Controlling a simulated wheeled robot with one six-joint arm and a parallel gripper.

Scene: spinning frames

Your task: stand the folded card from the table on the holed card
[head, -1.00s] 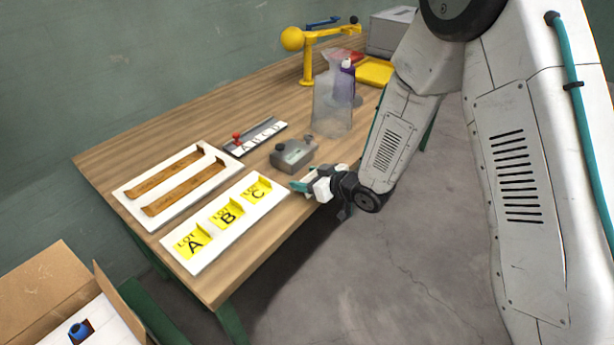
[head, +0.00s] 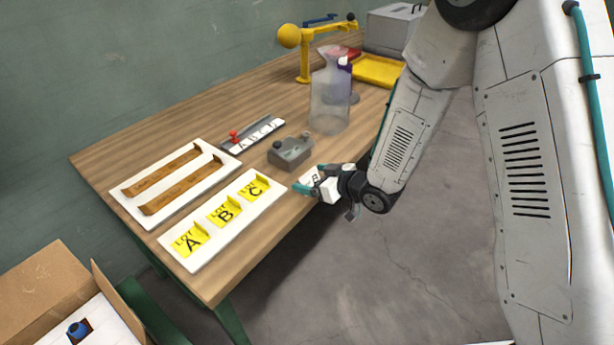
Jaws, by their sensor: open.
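A small white card (head: 310,175) with a black letter, apparently a B, is at the table's front edge, partly hidden by my gripper. I take it for the folded card; its fold is too small to tell. My gripper (head: 314,181) is open at this card, its teal fingers close around it; I cannot tell whether they touch it. A white sheet with a dark square hole, the holed card (head: 112,319), lies in the cardboard box at the lower left. A blue tube (head: 77,328) stands at a hole in it.
On the wooden table (head: 130,150) are a white tray (head: 215,252) of yellow LOT cards, a tray with two brown strips (head: 180,187), a grey block (head: 290,151), a letter strip (head: 258,136) and a clear bag (head: 330,100). The cardboard box (head: 45,285) has raised flaps.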

